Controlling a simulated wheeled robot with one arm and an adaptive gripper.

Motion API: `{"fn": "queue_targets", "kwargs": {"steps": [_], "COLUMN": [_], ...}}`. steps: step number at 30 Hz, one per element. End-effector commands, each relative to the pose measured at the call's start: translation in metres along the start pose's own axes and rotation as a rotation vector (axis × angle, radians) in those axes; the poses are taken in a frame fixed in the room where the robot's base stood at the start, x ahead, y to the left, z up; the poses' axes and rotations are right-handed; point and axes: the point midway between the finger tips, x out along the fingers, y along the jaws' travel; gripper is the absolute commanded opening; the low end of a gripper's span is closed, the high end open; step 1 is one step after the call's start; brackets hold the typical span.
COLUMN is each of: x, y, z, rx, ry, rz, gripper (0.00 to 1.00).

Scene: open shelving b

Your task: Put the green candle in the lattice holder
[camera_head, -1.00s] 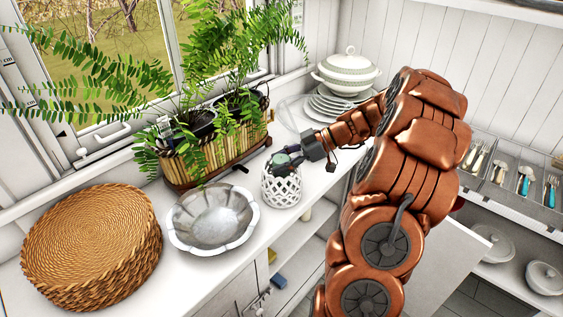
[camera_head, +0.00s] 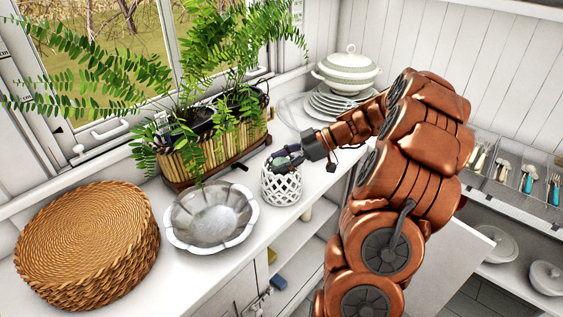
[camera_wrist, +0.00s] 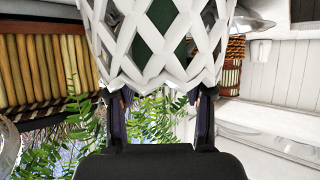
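The white lattice holder (camera_head: 282,188) stands on the white counter, right of the metal bowl. It fills the top of the wrist view (camera_wrist: 125,45). The green candle (camera_wrist: 153,38) shows dark green through the lattice gaps in the wrist view, inside the holder; much of it is hidden by the lattice. My gripper (camera_head: 284,160) is at the holder's top rim. In the wrist view its two dark fingers (camera_wrist: 160,105) stand well apart, one on each side, with nothing visible between them. The fingertips are partly hidden by the rim.
A fluted metal bowl (camera_head: 212,217) and a stack of woven mats (camera_head: 88,240) lie to the left. A fern in a basket planter (camera_head: 215,155) is behind. Plates (camera_head: 335,103) and a tureen (camera_head: 345,70) stand at the back right. The counter's front edge is close to the holder.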

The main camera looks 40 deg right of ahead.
Motion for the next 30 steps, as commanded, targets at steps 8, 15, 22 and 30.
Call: {"fn": "queue_targets", "kwargs": {"steps": [8, 15, 22, 30], "x": [0.000, -0.003, -0.008, -0.043], "y": [0.000, 0.000, 0.000, 0.001], "z": [0.000, -0.005, -0.015, -0.009], "rx": [0.000, 0.002, 0.002, -0.002], "ry": [0.000, 0.000, 0.000, 0.000], "rz": [0.000, 0.000, -0.001, 0.004], "gripper": [0.58, 0.58, 0.58, 0.58]}}
